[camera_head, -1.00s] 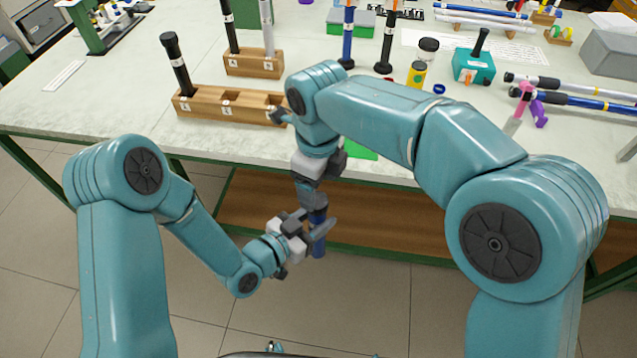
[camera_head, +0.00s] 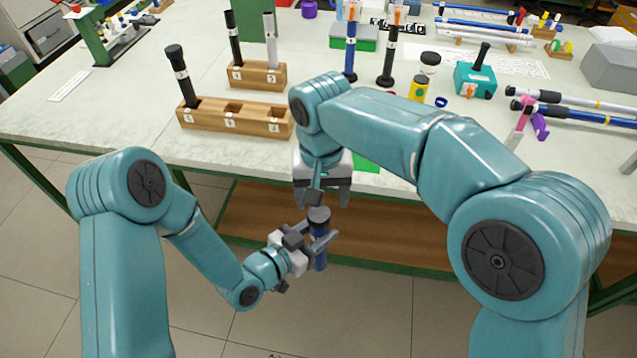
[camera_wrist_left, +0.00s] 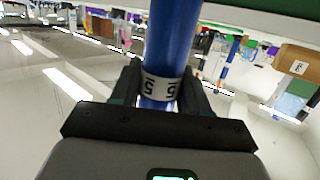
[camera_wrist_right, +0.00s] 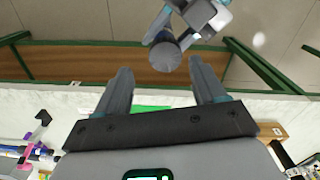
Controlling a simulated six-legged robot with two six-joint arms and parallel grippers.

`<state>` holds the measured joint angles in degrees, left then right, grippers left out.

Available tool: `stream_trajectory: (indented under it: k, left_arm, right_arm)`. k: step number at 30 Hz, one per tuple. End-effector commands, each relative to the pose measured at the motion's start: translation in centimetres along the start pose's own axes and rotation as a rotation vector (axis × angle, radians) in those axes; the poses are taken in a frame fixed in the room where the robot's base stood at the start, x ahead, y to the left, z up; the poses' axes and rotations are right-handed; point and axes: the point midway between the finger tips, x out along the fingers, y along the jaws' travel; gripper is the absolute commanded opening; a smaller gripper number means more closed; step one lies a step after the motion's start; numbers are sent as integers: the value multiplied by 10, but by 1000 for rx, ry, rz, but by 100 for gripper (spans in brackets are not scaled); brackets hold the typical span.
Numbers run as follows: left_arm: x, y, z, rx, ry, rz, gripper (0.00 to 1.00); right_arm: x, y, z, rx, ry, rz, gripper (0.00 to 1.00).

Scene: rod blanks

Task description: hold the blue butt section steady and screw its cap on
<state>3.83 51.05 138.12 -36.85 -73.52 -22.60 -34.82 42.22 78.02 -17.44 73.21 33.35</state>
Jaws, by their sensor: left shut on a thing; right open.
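The blue butt section (camera_head: 320,262) stands roughly upright in front of the bench, above the floor. My left gripper (camera_head: 318,240) is shut around it. In the left wrist view the blue tube (camera_wrist_left: 172,45) passes between the fingers, with a white band marked 5 at their level. A dark grey cap (camera_head: 318,214) sits at the section's top end; its round face (camera_wrist_right: 165,56) shows in the right wrist view. How tightly it is seated cannot be told. My right gripper (camera_head: 322,193) is open and empty, just above the cap and apart from it.
The bench edge (camera_head: 250,165) lies behind both grippers. On the bench are a wooden rack (camera_head: 235,125) with a dark rod, another rack (camera_head: 258,77), a yellow jar (camera_head: 418,88), a teal box (camera_head: 475,80) and rods lying at right. The space around the grippers is free.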

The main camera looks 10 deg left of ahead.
Motion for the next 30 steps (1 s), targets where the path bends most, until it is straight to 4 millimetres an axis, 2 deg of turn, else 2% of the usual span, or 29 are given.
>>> stream_trajectory:
  k: [3,21,27,30]
  left_arm:
    - [0,0,0,1,1,0,0]
    - [0,0,0,1,1,0,0]
    - [0,0,0,1,2,0,0]
    - [0,0,0,1,1,0,0]
  right_arm:
    - [-2,0,0,-320,0,0,70]
    - [-12,-1,-2,-1957,-1,-1,70]
    - [-16,-2,-2,-2358,2,1,70]
    - [-18,-2,-3,-2472,4,3,70]
